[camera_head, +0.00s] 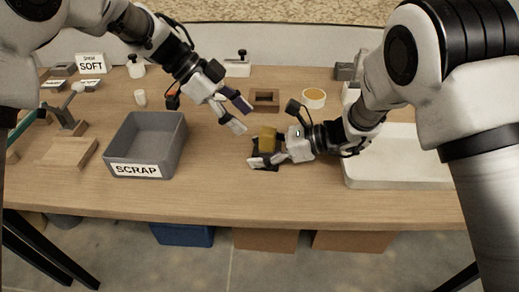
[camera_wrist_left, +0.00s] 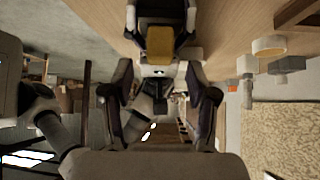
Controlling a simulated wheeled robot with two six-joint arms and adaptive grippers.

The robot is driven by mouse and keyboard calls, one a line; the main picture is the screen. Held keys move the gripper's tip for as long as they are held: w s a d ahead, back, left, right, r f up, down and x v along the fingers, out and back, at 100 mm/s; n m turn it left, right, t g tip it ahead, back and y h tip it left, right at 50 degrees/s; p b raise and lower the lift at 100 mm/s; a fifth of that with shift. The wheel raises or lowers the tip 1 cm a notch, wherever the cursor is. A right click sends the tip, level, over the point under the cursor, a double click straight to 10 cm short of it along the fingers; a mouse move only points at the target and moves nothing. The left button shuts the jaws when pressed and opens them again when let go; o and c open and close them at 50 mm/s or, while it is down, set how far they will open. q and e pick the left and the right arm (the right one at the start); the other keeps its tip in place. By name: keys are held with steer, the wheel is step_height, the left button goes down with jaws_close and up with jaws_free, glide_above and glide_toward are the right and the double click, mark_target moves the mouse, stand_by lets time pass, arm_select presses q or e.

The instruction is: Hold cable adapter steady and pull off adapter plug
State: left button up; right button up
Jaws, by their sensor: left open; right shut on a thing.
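A yellow block-shaped piece (camera_head: 267,140), which looks like the cable adapter, is at the middle of the table. My right gripper (camera_head: 257,154) is shut on it from the right, and the fingers hide part of it. My left gripper (camera_head: 240,115) is open and empty, up and left of the adapter and apart from it. In the left wrist view the yellow piece (camera_wrist_left: 160,44) shows at top centre, between the right gripper's dark fingers. The left gripper's open fingers (camera_wrist_left: 160,104) are below it there. I cannot tell the adapter plug apart from the adapter.
A grey bin marked SCRAP (camera_head: 180,140) stands left of the grippers. A brown frame (camera_head: 264,93) and a round yellow-topped dish (camera_head: 313,98) lie behind. A pale tray (camera_head: 405,182) is at the right. The tabletop between bin and adapter is clear.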

mark_target(269, 131)
arm_select(q)
steer(key=x, duration=0.6)
steer(key=shift+d+f, duration=0.15)
steer(key=shift+f, duration=0.1)
arm_select(e)
steer(key=shift+f, duration=0.15)
arm_select(q)
jaws_close()
steer(key=shift+r, duration=0.1)
arm_select(e)
steer(key=shift+s, duration=0.1)
arm_select(q)
steer(key=shift+r, duration=1.45)
steer(key=shift+r, duration=0.1)
steer(key=shift+r, duration=1.9)
arm_select(e)
steer(key=shift+f, duration=0.1)
steer(key=o, duration=1.5)
steer(key=shift+c, duration=0.2)
